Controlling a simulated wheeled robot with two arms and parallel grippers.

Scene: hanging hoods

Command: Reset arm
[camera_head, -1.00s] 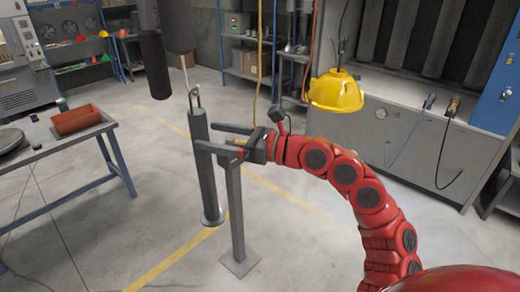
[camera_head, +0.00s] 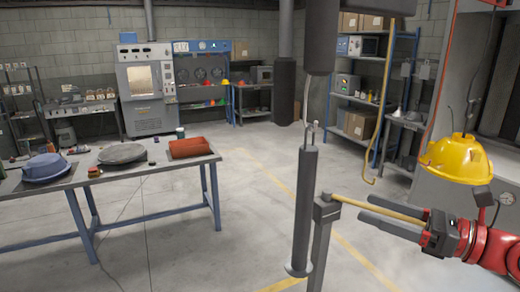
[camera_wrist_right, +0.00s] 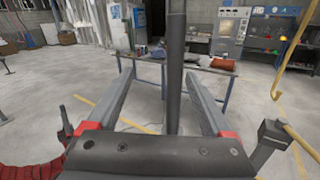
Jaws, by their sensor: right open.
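My right gripper (camera_head: 364,208) comes in from the right in the head view, its two long grey fingers pointing left. It is open with nothing held. In the right wrist view its fingers (camera_wrist_right: 155,78) are spread wide, and a dark upright cylinder (camera_wrist_right: 175,85) shows between them in the picture. In the head view this cylinder (camera_head: 305,210) hangs on a hook left of the fingertips, with a visible gap. A yellow dome-shaped hood (camera_head: 457,159) hangs above and right of the gripper. My left gripper is in neither view.
A grey post (camera_head: 320,240) with a yellow rod (camera_head: 380,209) stands close by the cylinder and gripper. A workbench (camera_head: 140,185) at left carries an orange-red piece (camera_head: 190,148) and a blue item (camera_head: 46,168). Shelves (camera_head: 366,98) stand behind. The middle floor is open.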

